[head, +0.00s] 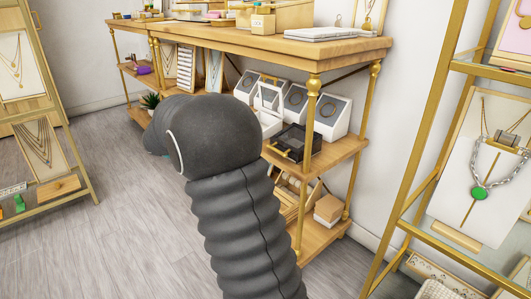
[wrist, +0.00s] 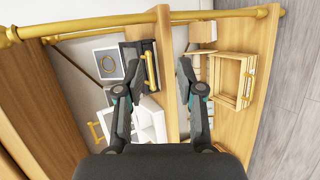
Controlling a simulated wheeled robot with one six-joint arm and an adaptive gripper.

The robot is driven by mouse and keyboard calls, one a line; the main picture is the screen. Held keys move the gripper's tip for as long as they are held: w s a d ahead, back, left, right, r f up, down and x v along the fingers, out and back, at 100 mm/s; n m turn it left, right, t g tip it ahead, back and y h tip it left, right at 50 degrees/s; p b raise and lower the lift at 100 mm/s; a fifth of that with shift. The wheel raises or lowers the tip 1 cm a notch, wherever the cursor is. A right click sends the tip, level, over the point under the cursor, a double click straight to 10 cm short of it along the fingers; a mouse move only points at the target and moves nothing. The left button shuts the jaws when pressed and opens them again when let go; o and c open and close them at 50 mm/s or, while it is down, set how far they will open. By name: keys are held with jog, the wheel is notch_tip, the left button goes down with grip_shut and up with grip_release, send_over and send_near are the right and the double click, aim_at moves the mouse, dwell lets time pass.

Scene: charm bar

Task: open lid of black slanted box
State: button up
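The black slanted box (head: 294,143) sits on the middle shelf of the wooden stand in the head view, in front of the white slanted boxes, and its lid looks closed. In the wrist view, which is turned sideways, a dark box with a gold handle (wrist: 151,69) shows beyond the left finger and looks like the same box; the finger hides part of it. My gripper (wrist: 161,72) is open with nothing between its fingers, apart from the box and facing the shelf edge. In the head view my arm hides the gripper.
Several white slanted boxes (head: 332,115) stand around the black box. The wooden top shelf (head: 330,49) overhangs it, and a gold post (head: 306,150) stands at the front corner. A lower shelf holds an open wooden crate (wrist: 235,81). Open grey floor (head: 110,220) lies left of the stand.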

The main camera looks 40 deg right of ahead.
jog(key=w+d+f+m+g+h, duration=0.1)
jog(key=w+d+f+g+h, duration=0.15)
jog(key=w+f+h, duration=0.55)
jog(key=s+d+r+y, duration=0.2)
jog(key=d+y, duration=0.1)
jog(key=d, duration=1)
jog(key=shift+s+d+t+b, duration=0.25)
jog(key=shift+d+t+b, duration=0.1)
jog(key=shift+r, duration=0.1)
grip_shut()
